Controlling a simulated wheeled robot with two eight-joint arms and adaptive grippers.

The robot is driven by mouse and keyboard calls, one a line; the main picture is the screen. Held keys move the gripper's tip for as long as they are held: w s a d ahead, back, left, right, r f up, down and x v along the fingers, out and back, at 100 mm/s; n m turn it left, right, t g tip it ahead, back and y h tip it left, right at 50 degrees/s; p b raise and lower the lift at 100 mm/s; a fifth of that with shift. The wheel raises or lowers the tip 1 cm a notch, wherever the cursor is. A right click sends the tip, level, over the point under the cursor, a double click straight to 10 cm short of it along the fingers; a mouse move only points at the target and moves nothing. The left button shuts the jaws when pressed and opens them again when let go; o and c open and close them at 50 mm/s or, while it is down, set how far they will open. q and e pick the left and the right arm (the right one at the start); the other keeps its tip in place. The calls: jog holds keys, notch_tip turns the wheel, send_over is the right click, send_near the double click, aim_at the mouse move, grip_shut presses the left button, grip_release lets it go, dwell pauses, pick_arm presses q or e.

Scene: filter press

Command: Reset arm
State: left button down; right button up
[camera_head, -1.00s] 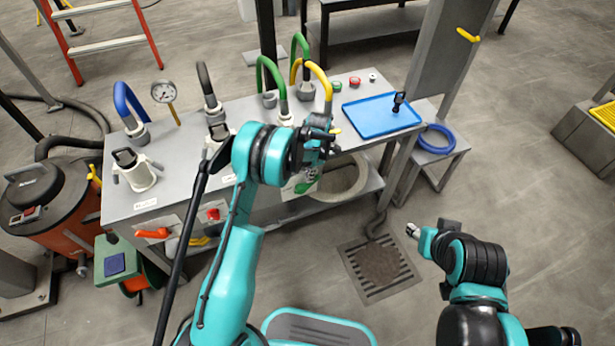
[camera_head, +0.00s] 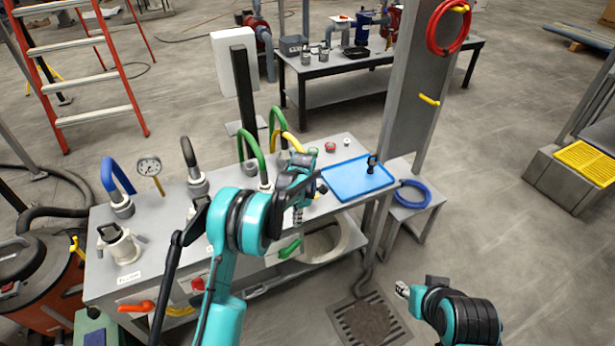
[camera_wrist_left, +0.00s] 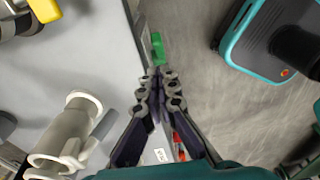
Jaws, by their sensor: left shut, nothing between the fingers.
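A green handle (camera_wrist_left: 158,48) shows just beyond the fingertips in that view; I cannot tell the gap. My right gripper (camera_head: 402,290) is small in the head view, low on the right, over the floor beside the drain grate (camera_head: 368,322). Its finger opening is too small to judge.
The bench carries a blue hose (camera_head: 118,180), green hoses (camera_head: 252,150), a gauge (camera_head: 149,166) and a blue tray (camera_head: 345,180) with a black object (camera_head: 372,163). A grey pillar (camera_head: 405,100) stands behind the tray.

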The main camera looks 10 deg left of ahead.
pick_arm(q)
jog(key=s+a+r+m+t, duration=0.1)
jog(key=s+r+m+t, duration=0.1)
jog(key=s+r+m, duration=0.6)
jog(key=s+a+r+m+t, duration=0.1)
jog(key=s+r+m, duration=0.2)
jog(key=r, duration=0.8)
jog(key=s+a+r+m+t+h, duration=0.1)
jog(key=s+m+t, duration=0.3)
jog(key=s+m, duration=0.9)
jog(key=s+a+r, duration=0.1)
jog(key=s, duration=0.6)
jog(key=shift+s+r+m+t, duration=0.15)
jog(key=shift+s+m+t, duration=0.25)
